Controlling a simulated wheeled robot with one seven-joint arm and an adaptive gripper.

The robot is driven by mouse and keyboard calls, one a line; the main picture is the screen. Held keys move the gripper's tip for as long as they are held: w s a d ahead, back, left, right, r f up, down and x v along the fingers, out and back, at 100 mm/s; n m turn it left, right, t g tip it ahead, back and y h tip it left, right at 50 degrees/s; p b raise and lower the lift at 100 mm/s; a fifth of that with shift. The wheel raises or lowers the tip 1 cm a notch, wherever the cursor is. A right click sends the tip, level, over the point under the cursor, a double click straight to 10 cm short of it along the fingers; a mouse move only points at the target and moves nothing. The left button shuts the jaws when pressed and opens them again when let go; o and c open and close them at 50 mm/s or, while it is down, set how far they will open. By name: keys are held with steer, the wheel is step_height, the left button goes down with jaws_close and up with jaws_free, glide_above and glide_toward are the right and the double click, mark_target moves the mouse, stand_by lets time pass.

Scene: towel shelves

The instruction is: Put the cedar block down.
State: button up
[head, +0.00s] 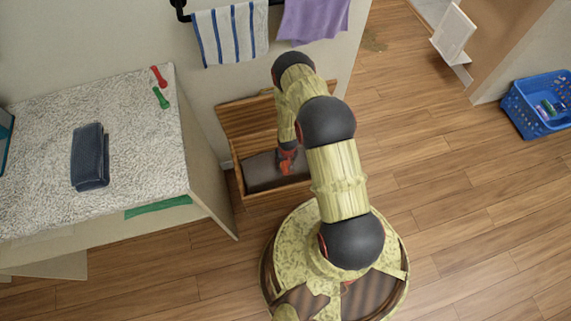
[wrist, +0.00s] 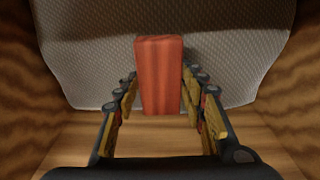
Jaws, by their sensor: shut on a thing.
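The cedar block (wrist: 158,75) is a reddish-brown upright block between the two fingers of my gripper (wrist: 160,92) in the wrist view. My gripper is shut on it. In the head view my gripper (head: 287,158) reaches down into an open wooden chest (head: 237,180), where a bit of red shows at its tip. I cannot tell whether the block touches the cloth.
A table with a pale fleecy top (head: 130,130) stands left, holding a dark blue folded towel (head: 89,157), a red clip (head: 159,76) and a green clip (head: 161,98). Striped (head: 229,35) and purple (head: 314,18) towels hang behind. A blue basket (head: 522,122) stands right; floor between is clear.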

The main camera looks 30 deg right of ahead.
steer(key=shift+r, duration=0.1)
steer(key=shift+f, duration=0.3)
steer(key=shift+f, duration=0.35)
steer(key=o, duration=1.3)
steer(key=shift+c, duration=0.2)
steer(key=shift+r, duration=0.1)
